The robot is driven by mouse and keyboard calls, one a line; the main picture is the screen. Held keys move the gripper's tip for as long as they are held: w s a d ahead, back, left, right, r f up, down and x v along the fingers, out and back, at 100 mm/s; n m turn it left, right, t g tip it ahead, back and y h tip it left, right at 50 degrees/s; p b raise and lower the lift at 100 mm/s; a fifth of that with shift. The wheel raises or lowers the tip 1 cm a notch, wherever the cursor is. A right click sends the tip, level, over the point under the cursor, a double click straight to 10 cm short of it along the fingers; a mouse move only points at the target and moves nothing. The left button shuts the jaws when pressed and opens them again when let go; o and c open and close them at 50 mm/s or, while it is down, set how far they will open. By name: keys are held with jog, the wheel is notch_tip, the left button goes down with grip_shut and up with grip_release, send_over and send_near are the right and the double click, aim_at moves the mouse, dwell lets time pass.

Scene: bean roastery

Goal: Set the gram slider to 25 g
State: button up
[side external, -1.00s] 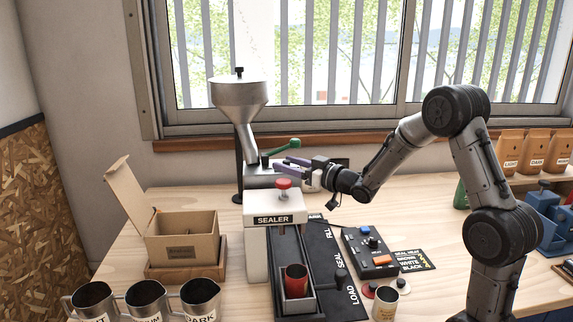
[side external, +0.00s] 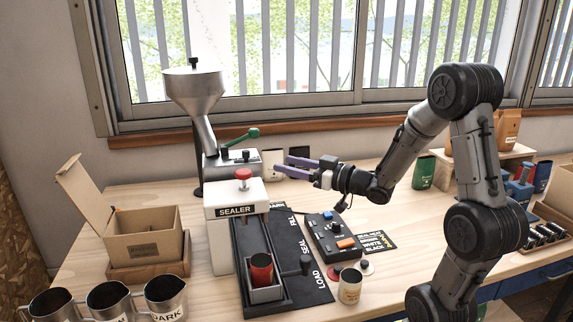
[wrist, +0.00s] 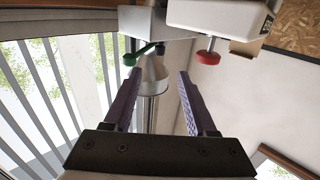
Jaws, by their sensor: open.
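The doser, a silver base (side external: 216,167) under a metal hopper (side external: 194,92), stands at the back left. Small black knobs (side external: 247,155) show on its base; I cannot tell which is the gram slider, and its scale is too small to read. A green-handled lever (side external: 252,133) rises above the base. My gripper (side external: 287,168) is open and empty, to the right of the doser and apart from it.
The white sealer (side external: 237,195) with a red knob (side external: 243,173) stands in front of the doser. A control box (side external: 325,243) lies below my gripper. Metal jugs (side external: 165,293) and an open carton (side external: 150,220) are at left.

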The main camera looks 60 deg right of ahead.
jog(key=d+f+m+g+h, duration=0.1)
jog(key=d+f+g+h, duration=0.2)
jog(key=d, duration=0.5)
jog(key=d+f+m+g+h, duration=0.1)
jog(key=d+g+h, duration=0.35)
jog(key=d, duration=0.35)
notch_tip(320, 180, up, 19)
jog(key=n+g+y, duration=0.2)
jog(key=g+y, duration=0.4)
jog(key=y, duration=0.2)
send_over(246, 151)
jog(key=s, duration=0.6)
jog(key=shift+h, duration=0.25)
jog(key=x, duration=1.4)
